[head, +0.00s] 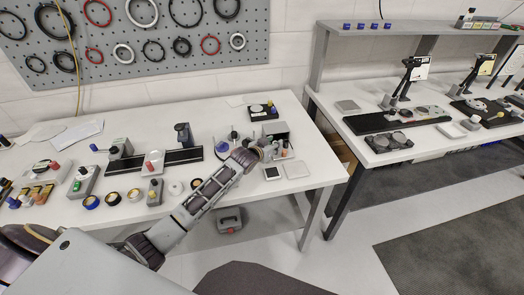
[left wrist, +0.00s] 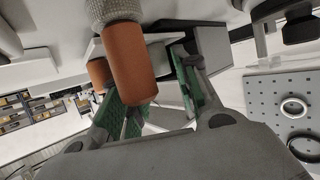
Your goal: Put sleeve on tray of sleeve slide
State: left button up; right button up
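My left gripper (head: 277,151) is at the right part of the near table, in front of a grey box-shaped fixture (head: 276,130). It is small and partly hidden by its own wrist there. In the left wrist view the green-padded fingers of the left gripper (left wrist: 150,105) stand apart. An orange-brown cylinder with a knurled grey collar (left wrist: 128,62) is close in front of them; I cannot tell whether a finger touches it. A second orange-brown piece (left wrist: 98,72) is behind it. I cannot tell which part is the sleeve or the slide's tray. My right gripper is not in view.
A black rail with grey blocks (head: 183,156) lies left of my forearm. Several small parts and boxes crowd the left of the table. A dark square piece (head: 272,173) and a pale plate (head: 296,170) lie near the right front edge. A pegboard with rings (head: 130,70) stands behind.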

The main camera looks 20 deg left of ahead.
pick_arm(q)
jog(key=shift+v, duration=5.5)
